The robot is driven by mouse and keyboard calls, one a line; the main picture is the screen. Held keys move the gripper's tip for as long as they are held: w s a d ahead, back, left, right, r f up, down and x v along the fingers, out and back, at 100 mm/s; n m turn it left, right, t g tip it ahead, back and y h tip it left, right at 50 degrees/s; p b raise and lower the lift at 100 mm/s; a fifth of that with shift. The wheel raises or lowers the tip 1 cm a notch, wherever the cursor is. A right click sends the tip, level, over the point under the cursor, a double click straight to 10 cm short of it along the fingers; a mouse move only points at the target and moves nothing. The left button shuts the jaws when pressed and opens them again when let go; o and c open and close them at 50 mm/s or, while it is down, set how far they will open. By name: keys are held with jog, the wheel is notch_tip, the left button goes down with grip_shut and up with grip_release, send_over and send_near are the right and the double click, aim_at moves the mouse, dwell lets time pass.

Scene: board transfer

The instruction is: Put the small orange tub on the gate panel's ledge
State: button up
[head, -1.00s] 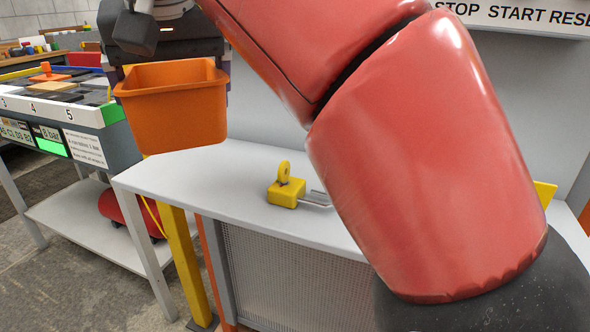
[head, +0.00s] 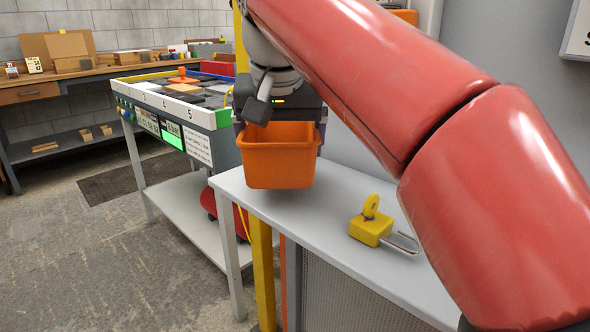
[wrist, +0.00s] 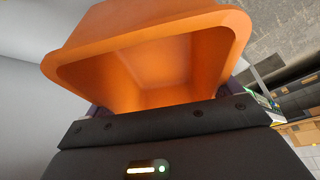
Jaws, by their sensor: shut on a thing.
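The small orange tub (head: 279,158) hangs in my gripper (head: 277,112) at the near left end of a light grey ledge (head: 335,205). My gripper is shut on the tub. The tub looks upright and empty; its open inside fills much of the wrist view (wrist: 150,60). In the head view its base overlaps the ledge's left end, and I cannot tell whether it touches the surface.
A yellow padlock-like block (head: 370,229) with a metal shackle lies on the ledge, right of the tub. A board table (head: 196,100) with numbered slots stands to the left. My red arm covers the ledge's right side. The ledge between tub and block is clear.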

jog(key=shift+f+b, duration=1.55)
jog(key=shift+f, duration=0.25)
jog(key=o, duration=0.7)
jog(key=shift+o, duration=0.2)
jog(key=shift+r, duration=0.15)
jog(key=p+v, duration=0.4)
jog(key=v, duration=0.8)
jog(key=shift+s, duration=0.2)
